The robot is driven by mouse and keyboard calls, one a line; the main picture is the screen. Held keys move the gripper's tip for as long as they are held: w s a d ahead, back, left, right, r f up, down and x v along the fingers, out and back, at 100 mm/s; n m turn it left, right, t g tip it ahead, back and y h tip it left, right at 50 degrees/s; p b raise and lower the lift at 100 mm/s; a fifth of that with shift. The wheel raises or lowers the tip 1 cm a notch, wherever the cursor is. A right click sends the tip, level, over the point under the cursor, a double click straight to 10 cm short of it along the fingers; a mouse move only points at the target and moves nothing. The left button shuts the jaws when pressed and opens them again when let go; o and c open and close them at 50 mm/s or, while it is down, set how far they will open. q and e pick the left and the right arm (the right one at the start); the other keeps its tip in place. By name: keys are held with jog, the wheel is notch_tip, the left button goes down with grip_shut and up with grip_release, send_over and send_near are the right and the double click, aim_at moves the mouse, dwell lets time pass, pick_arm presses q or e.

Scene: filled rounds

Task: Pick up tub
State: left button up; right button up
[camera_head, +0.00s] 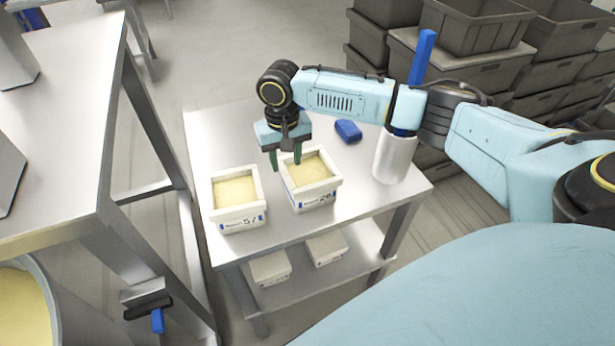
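Two white tubs filled with a pale yellow material stand side by side on a small metal table (350,215). The left tub (240,222) is marked 57. The right tub (314,200) seems to be marked 29. My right gripper (285,161) points down at the back left corner of the right tub, with its two green fingers apart. One finger overlaps the tub's back rim; the other is left of it, over the gap between the tubs. I cannot tell whether either finger touches the tub. My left gripper is not in view.
A blue block (348,130) and a white cylindrical container (395,160) with an upright blue piece behind my arm are right of the tubs. Two more tubs (270,268) sit on the lower shelf. Grey crates (470,30) are stacked behind. A larger metal table (60,130) stands left.

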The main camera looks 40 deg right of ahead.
aim_at(286, 174)
notch_tip(286, 174, down, 8)
jog(key=shift+r+b, duration=0.25)
jog(key=shift+b, duration=0.2)
jog(key=shift+c, duration=0.3)
grip_shut()
jog(key=shift+w+r, duration=0.1)
jog(key=shift+r, duration=0.05)
dwell(0.8)
